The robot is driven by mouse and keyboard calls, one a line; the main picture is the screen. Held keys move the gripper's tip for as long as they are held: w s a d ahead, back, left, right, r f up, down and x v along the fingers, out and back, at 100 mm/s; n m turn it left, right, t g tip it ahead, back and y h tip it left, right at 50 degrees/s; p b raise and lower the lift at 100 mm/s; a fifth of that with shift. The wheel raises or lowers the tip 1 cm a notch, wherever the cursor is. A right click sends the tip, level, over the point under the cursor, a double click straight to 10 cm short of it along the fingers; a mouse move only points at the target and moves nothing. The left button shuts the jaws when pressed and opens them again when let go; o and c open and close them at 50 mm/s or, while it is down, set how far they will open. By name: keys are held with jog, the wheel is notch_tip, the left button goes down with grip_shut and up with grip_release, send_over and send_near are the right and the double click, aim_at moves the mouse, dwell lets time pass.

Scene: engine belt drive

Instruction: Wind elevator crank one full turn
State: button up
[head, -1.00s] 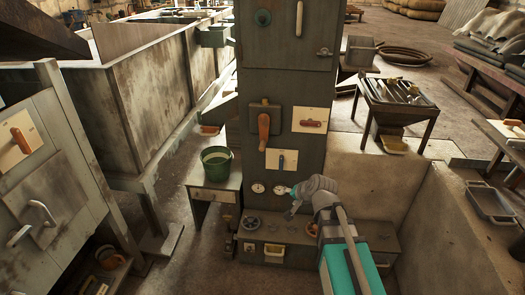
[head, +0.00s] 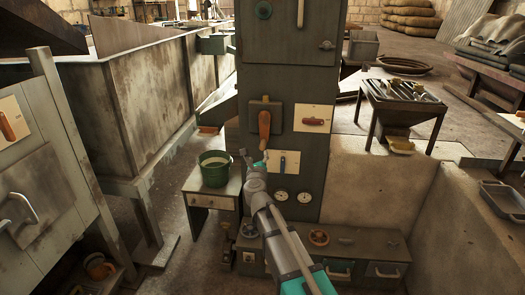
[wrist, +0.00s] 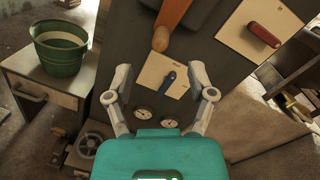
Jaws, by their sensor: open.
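The crank (head: 264,125) is an orange-brown handle on a dark square plate on the tall grey column (head: 285,85). It hangs downward. Its lower part and round end knob (wrist: 160,40) show at the top of the wrist view. My gripper (head: 248,158) is just below and left of the handle's lower end in the head view. In the wrist view my gripper (wrist: 159,80) is open and empty, its two fingers spread below the knob. No contact with the crank shows. How far the fingers stand from the column is hard to tell.
Right of the crank is a pale plate with a red handle (head: 314,121). Below are a blue lever (head: 283,163) and two round gauges (head: 281,196). A green bucket (head: 214,171) stands on a small table at left. A low bench (head: 365,250) with valve wheels stands below.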

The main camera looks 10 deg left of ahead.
aim_at(262, 141)
jog(key=f+m+h, duration=0.1)
jog(key=m+h, duration=0.1)
jog(key=m, duration=0.1)
jog(key=shift+w+a+f+m, duration=0.1)
jog(key=shift+f+m, duration=0.2)
jog(key=shift+f, duration=0.1)
jog(key=shift+w, duration=0.15)
jog(key=w, duration=1.3)
jog(key=shift+w+d, duration=0.25)
jog(key=shift+c, duration=0.3)
grip_shut()
jog(key=shift+a, duration=0.15)
jog(key=shift+d, duration=0.2)
